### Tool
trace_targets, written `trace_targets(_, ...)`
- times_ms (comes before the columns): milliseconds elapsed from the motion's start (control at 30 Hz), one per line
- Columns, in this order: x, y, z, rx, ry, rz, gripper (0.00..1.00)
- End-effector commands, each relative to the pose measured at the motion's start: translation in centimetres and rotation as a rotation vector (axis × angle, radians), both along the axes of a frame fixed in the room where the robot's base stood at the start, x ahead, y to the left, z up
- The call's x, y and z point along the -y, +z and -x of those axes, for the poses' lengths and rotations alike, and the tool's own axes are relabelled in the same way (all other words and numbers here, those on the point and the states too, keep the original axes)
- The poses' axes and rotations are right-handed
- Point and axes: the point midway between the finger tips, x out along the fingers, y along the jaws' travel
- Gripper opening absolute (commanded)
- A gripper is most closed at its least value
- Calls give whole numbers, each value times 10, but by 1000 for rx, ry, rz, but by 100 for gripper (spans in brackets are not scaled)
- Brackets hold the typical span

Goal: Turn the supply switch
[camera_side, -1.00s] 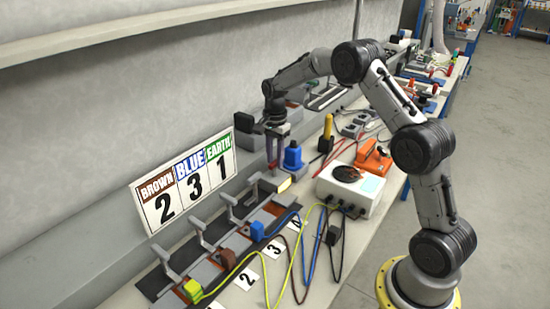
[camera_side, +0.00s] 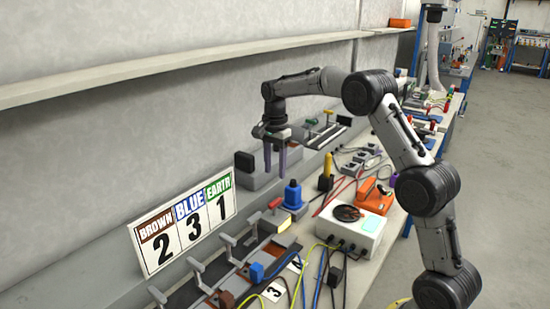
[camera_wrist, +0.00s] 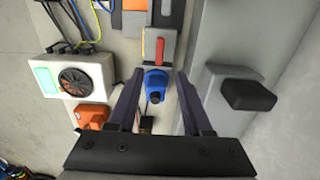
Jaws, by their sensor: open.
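The frames do not label the supply switch. A red lever (camera_side: 275,203) stands on a pale block at the far end of the terminal row. In the wrist view the red lever (camera_wrist: 160,50) lies just beyond a blue plug-like part (camera_wrist: 155,78). The blue part (camera_side: 293,193) stands upright beside the block in the side view. A grey box with a black knob (camera_wrist: 248,95) sits right of my fingers in the wrist view; the knob (camera_side: 244,162) also shows at the wall. My gripper (camera_side: 275,170) is open and empty, pointing down above the bench, clear of lever and blue part.
A sign (camera_side: 185,222) reading brown 2, blue 3, earth 1 leans at the wall. Clamp levers and coloured cables fill the near bench. A white box with a round black dial (camera_side: 347,213) and an orange device (camera_side: 372,193) stand to the right.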

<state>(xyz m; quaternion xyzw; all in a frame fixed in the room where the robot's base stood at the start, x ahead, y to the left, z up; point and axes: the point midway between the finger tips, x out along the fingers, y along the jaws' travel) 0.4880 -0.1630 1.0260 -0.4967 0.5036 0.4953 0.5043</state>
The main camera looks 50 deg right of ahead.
Motion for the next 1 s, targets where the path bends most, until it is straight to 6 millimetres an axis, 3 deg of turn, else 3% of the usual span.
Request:
trace_targets(233, 0, 29, 0, 0, 0, 0, 50)
trace_targets(700, -5, 37, -1, 6, 9, 2, 50)
trace_targets(767, -10, 51, -2, 31, 19, 10, 50)
trace_targets(867, -26, 87, 5, 92, 45, 29, 50)
trace_targets(1000, -60, 137, 41, 164, 102, 47, 50)
